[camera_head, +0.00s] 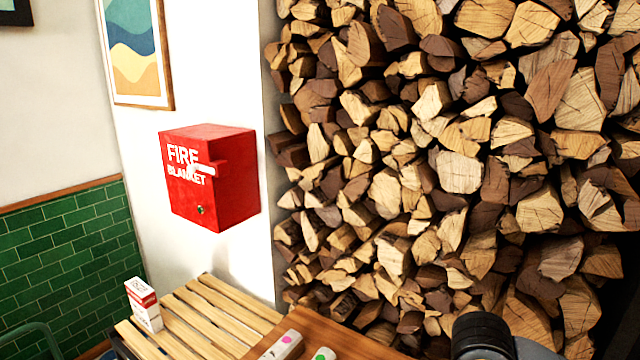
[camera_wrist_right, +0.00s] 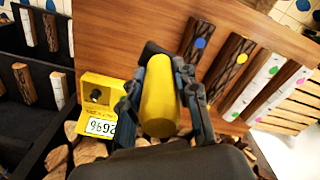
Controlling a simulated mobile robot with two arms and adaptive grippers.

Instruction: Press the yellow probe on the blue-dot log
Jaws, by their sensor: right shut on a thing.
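My right gripper (camera_wrist_right: 162,92) is shut on the yellow probe (camera_wrist_right: 159,100), a thick yellow cylinder, in the right wrist view. The blue-dot log (camera_wrist_right: 196,60) lies on the wooden board just beyond and right of the probe; its blue dot faces up. The probe's far end is hidden by the view angle, so I cannot tell whether it touches anything. A yellow meter (camera_wrist_right: 97,92) with a digit display sits left of the gripper. My left gripper is not in view.
A dark-barked log (camera_wrist_right: 231,62) and pale logs with green and pink dots lie to the right on the wooden board (camera_wrist_right: 120,35). Dark bins (camera_wrist_right: 25,90) holding sticks are at left. The head view shows a slatted bench (camera_head: 195,315), a red fire blanket box (camera_head: 210,177) and a firewood stack (camera_head: 450,150).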

